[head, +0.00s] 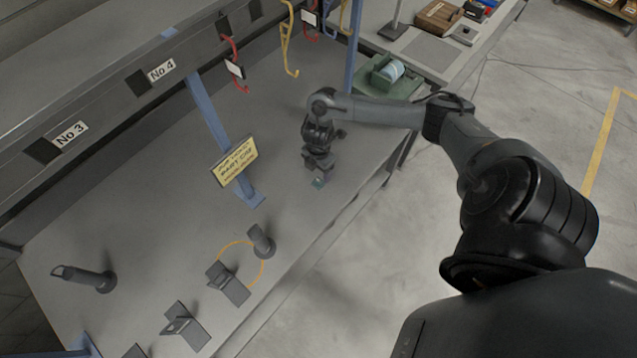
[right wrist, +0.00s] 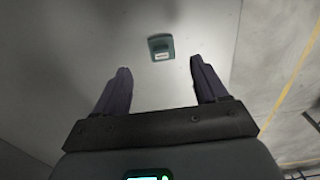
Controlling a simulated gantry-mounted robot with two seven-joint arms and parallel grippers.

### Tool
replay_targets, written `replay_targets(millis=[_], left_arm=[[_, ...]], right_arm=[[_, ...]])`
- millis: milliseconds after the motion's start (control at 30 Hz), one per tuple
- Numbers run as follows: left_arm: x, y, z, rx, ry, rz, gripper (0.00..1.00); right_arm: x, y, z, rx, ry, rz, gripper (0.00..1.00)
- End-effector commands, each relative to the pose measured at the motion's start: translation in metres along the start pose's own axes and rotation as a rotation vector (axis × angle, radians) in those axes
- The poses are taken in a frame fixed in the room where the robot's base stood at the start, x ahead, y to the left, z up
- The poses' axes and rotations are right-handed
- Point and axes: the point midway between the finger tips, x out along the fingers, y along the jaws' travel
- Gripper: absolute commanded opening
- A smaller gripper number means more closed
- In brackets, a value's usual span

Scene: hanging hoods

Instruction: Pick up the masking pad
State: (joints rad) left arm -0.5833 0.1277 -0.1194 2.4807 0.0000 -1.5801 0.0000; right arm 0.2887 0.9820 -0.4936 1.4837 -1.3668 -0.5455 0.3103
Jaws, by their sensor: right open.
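The masking pad, a small teal-green block with a pale label, lies on the grey bench top. In the right wrist view the masking pad (right wrist: 161,47) is just beyond the fingertips, roughly centred between them. In the head view the masking pad (head: 319,183) shows just below my right gripper (head: 318,172), partly hidden by it. My right gripper points down over the pad. In the right wrist view its two dark fingers (right wrist: 160,75) are spread wide with nothing between them. My left gripper is not in view.
A blue post (head: 222,135) with a yellow sign (head: 234,161) stands left of my right gripper. Coloured hooks (head: 289,45) hang above the bench. Dark fixtures (head: 228,281) and a handled tool (head: 84,278) stand at the lower left. The bench's front edge is close on the right.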

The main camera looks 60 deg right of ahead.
Motion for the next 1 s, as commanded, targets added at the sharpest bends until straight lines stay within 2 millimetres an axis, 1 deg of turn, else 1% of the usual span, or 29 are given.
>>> replay_targets(millis=[33,267,600,733,967,1000], left_arm=[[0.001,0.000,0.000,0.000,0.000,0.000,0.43],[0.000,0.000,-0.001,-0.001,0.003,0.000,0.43],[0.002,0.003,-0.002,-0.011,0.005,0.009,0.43],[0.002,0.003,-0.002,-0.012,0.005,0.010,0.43],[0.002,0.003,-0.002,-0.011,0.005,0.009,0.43],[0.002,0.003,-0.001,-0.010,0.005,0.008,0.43]], right_arm=[[0.005,0.000,0.000,0.001,0.000,-0.001,0.72],[0.017,-0.001,-0.001,0.000,0.000,-0.002,0.72],[0.057,-0.003,-0.003,0.001,0.000,-0.002,0.72],[0.063,-0.003,-0.003,0.000,-0.001,0.000,0.72],[0.064,-0.003,-0.003,0.000,-0.001,0.000,0.72],[0.063,-0.003,-0.003,0.000,-0.001,0.000,0.66]])
